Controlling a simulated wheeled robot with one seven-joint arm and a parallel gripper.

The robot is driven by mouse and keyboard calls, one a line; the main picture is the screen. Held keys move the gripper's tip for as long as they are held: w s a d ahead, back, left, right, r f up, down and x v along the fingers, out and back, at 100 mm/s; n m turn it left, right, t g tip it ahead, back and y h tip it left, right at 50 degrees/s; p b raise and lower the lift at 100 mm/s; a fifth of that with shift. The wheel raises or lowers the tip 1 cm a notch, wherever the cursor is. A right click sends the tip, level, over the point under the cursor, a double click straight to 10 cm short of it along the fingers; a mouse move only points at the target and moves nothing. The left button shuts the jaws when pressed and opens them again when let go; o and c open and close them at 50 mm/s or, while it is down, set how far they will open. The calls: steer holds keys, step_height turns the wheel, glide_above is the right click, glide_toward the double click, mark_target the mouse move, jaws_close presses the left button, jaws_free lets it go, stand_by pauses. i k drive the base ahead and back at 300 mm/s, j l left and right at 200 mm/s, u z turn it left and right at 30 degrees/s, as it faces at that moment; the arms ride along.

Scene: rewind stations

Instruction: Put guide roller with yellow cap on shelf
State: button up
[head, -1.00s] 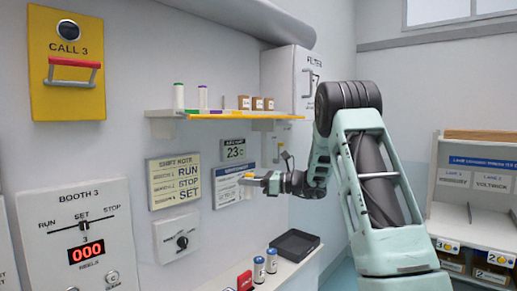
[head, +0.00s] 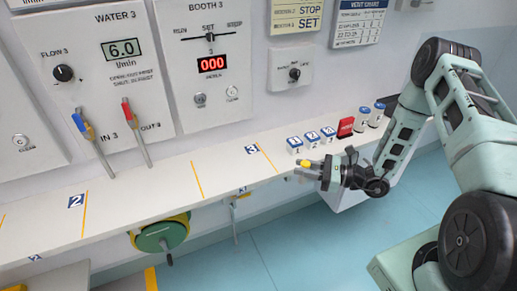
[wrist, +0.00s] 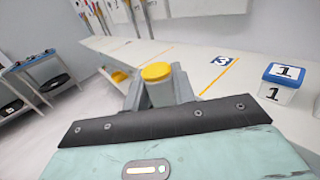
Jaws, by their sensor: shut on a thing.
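The guide roller with the yellow cap (wrist: 156,72) is between the jaws of my gripper (wrist: 160,92) in the wrist view; its pale body is partly hidden by them. In the head view my gripper (head: 306,173) is shut on it near the counter's front edge, and the yellow cap (head: 306,163) shows at the fingertips. The shelf with the yellow edge is in neither current view.
The white counter (head: 140,195) runs along the wall. Small blue-and-white numbered boxes (head: 311,139), a red item (head: 345,127) and two blue-capped containers (head: 369,117) stand behind my gripper. Two levers (head: 137,130) rise at left. A green reel (head: 160,235) hangs below the counter's edge.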

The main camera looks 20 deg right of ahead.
mark_target(232, 166)
steer(key=i+j+z, duration=0.1)
steer(key=j, duration=0.45)
steer(key=i+j+z, duration=0.15)
steer(key=j, duration=0.4)
steer(key=i+j+z, duration=0.1)
steer(key=j, duration=0.5)
steer(key=i+j+z, duration=0.15)
steer(key=j, duration=0.45)
